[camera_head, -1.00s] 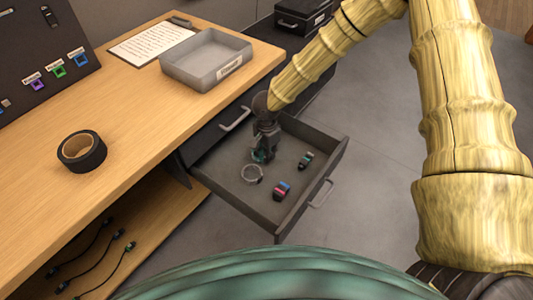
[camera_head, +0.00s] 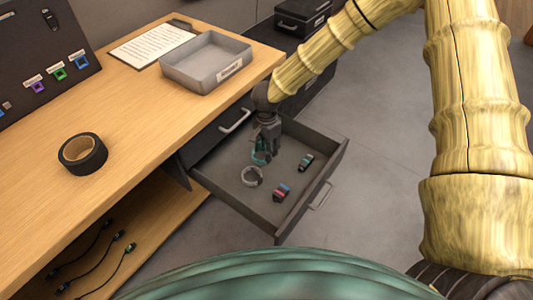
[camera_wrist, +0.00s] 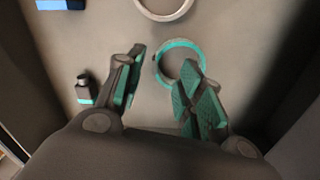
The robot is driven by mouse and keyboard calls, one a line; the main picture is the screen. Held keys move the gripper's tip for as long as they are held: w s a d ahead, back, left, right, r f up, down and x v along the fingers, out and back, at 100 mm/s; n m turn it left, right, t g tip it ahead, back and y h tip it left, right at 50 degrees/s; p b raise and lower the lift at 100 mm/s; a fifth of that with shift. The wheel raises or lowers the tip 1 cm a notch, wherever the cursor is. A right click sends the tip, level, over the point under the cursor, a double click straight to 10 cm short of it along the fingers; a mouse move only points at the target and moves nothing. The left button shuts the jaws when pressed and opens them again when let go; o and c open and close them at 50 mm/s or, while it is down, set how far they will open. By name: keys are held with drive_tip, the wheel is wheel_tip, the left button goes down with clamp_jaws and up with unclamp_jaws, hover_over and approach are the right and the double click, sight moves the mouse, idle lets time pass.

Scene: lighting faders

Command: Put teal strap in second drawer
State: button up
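The teal strap is a closed ring (camera_wrist: 200,46) on the floor of the pulled-out drawer (camera_head: 225,190). A small part of it shows in the head view (camera_head: 258,158), beside my fingers. My gripper (camera_wrist: 163,62) is open, with a clear gap between its teal-padded fingers. In the head view my gripper (camera_head: 267,150) points down into the drawer near its back left. The right finger overlaps the ring's lower edge in the wrist view; I cannot tell whether they touch. This drawer sits below a shut drawer (camera_head: 215,135) with a grey handle.
A grey strap ring (camera_head: 252,177), a red-and-blue item (camera_head: 281,192) and a dark item with teal (camera_head: 305,162) lie in the same drawer. The desk above holds a grey tray (camera_head: 206,62) and black tape (camera_head: 82,153). The drawer walls stand close around my gripper.

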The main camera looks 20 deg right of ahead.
wheel_tip(320, 180, up, 8)
drive_tip(key=shift+p, duration=0.35)
drive_tip(key=shift+w+d, duration=0.1)
